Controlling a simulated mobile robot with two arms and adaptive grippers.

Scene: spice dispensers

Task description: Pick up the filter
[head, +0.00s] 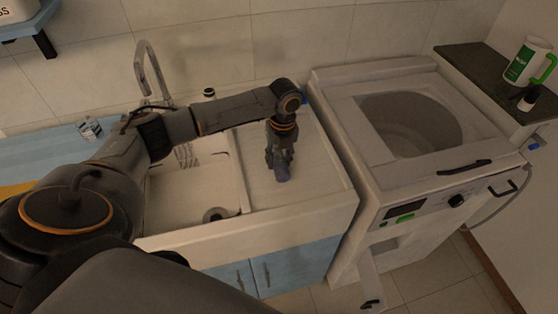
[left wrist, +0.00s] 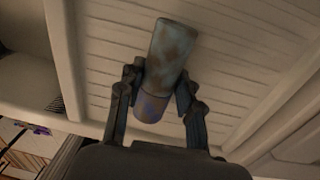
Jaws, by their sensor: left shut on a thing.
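The filter shows in the left wrist view as a short, stained, grey-blue and brown cylinder (left wrist: 172,52). My left gripper (left wrist: 158,88) is shut on it, with one finger on each side of its lower part. In the head view my left gripper (head: 279,159) points down over the ribbed drainboard of the sink, and the bluish end of the filter (head: 282,174) shows below the fingers. I cannot tell whether the filter touches the drainboard. My right gripper is not in view.
The sink basin (head: 190,190) lies left of the drainboard (head: 315,178), with a faucet (head: 153,68) behind. A dark shelf (head: 480,68) holds a detergent jug (head: 526,62) and a small bottle (head: 528,100).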

